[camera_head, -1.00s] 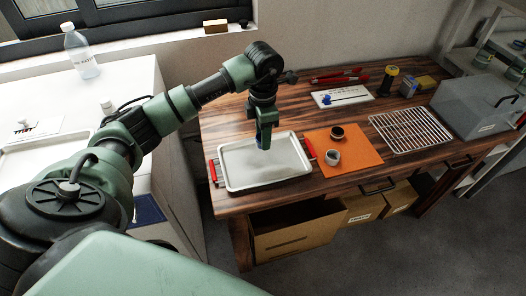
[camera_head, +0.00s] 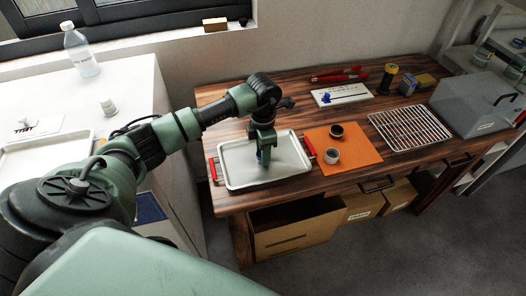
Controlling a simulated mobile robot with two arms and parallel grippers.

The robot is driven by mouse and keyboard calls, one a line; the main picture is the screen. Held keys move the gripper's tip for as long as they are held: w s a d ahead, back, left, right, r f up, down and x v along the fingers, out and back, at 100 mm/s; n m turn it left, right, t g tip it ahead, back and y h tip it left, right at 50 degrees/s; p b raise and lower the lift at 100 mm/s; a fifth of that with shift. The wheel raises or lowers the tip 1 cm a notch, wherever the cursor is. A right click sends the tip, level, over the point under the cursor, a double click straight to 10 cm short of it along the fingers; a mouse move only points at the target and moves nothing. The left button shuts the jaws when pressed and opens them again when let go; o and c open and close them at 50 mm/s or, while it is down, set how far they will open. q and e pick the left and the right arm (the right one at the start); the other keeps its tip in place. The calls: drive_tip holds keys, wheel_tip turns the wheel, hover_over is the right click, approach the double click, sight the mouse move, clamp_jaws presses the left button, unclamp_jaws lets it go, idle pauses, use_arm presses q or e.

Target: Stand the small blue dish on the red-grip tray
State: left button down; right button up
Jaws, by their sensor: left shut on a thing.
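The red-grip tray (camera_head: 238,181) is a pale shallow metal tray with a red grip at each end, lying at the left of the wooden bench. My left gripper (camera_head: 264,162) points down over the middle of the tray and is shut on the small blue dish (camera_head: 261,156). Only a sliver of blue shows; the fingers hide most of the dish. I cannot tell whether the dish touches the tray floor. My right gripper is out of view.
An orange mat (camera_head: 363,151) with a grey cup (camera_head: 332,156) and a dark cup (camera_head: 336,131) lies right of the tray. A wire rack (camera_head: 410,128) and a grey box (camera_head: 474,104) stand further right. Red-handled tools (camera_head: 340,73) lie behind.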

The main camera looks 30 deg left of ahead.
use_arm(q)
drive_tip(key=c, duration=0.9)
unclamp_jaws()
drive_tip(key=shift+r, duration=0.3)
wheel_tip(320, 180, up, 12)
drive_tip(key=shift+f+b, duration=0.15)
drive_tip(key=shift+b, duration=0.4)
